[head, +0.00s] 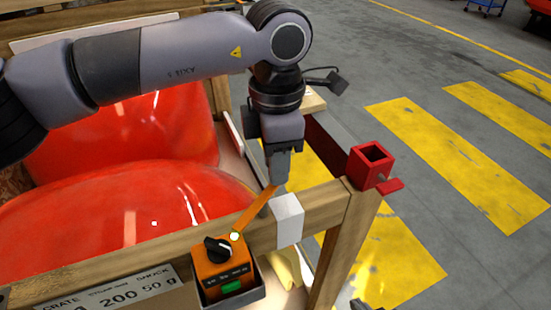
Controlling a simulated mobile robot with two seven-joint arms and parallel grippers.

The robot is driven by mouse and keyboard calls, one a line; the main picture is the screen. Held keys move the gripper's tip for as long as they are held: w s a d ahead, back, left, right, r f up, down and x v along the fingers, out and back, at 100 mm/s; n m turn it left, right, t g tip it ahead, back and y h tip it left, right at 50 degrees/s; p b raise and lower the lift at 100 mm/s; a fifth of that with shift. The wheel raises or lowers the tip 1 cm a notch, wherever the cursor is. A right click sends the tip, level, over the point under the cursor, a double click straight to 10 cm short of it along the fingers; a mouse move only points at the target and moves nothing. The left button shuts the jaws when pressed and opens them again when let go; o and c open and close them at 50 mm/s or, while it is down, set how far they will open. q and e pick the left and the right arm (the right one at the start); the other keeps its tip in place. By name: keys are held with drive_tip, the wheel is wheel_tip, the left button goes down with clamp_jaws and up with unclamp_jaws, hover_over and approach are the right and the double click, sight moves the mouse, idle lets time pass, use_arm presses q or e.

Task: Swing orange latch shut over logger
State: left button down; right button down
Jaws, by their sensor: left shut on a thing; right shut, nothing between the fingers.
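The logger (222,265) is an orange box with a black knob and a green patch, seated in a grey holder (236,294) on the crate's front rail. The orange latch (257,210) is a thin bar. It runs from a pale round pivot beside the logger's upper right corner up and right, away from the logger's face, so it stands open. My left gripper (277,183) points down and is shut on the latch's far end. A dark tip at the bottom edge appears to be my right gripper (360,303); it is shut and mostly out of frame.
A red square socket with a handle (371,166) stands on the crate's corner. Red nosecones (120,225) fill the crate. Clear floor with yellow stripes (455,150) lies to the right.

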use_arm(q)
drive_tip(key=shift+r, duration=0.1)
drive_tip(key=c, duration=0.9)
unclamp_jaws()
drive_tip(key=shift+r, duration=3.55)
